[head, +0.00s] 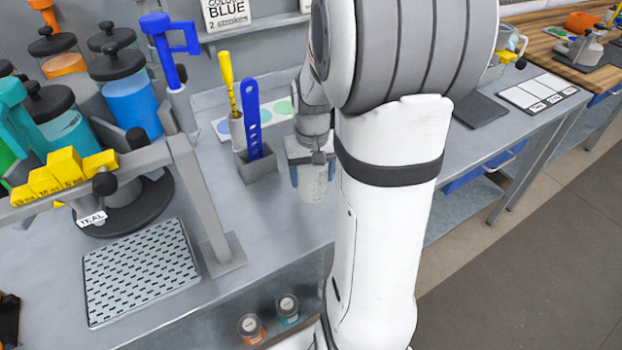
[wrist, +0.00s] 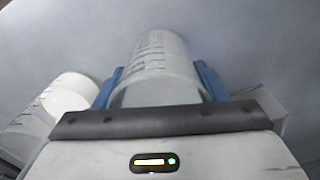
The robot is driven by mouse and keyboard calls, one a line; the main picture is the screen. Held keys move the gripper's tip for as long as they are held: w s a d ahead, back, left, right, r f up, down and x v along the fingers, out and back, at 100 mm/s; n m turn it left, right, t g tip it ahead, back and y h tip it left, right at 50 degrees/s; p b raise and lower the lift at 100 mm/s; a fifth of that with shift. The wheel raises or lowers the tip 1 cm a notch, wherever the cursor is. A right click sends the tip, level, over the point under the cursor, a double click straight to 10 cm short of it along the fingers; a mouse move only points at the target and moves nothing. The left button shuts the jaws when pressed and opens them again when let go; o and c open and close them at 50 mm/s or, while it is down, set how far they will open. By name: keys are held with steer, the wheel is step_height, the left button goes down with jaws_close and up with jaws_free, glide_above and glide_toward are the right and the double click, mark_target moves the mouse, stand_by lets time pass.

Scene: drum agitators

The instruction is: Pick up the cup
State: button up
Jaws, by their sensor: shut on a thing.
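A clear cup (wrist: 160,65) with printed measuring marks is between the two blue fingers of my gripper (wrist: 155,80) in the wrist view. My gripper is shut on it. In the head view my gripper (head: 313,175) points down at the bench with the cup (head: 313,190) between its fingers, close to the bench's front edge. My arm hides part of that area. I cannot tell whether the cup's base touches the bench. A second, whitish cup (wrist: 65,95) with similar marks lies to the left in the wrist view, beside the left finger.
Further left are a perforated tray (head: 140,270), a grey frame post (head: 205,205) and several coloured drums (head: 130,95). A dark pad (head: 480,110) lies to the right.

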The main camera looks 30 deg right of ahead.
steer(key=shift+r, duration=0.1)
steer(key=shift+c, duration=0.3)
step_height(320, 180, up, 10)
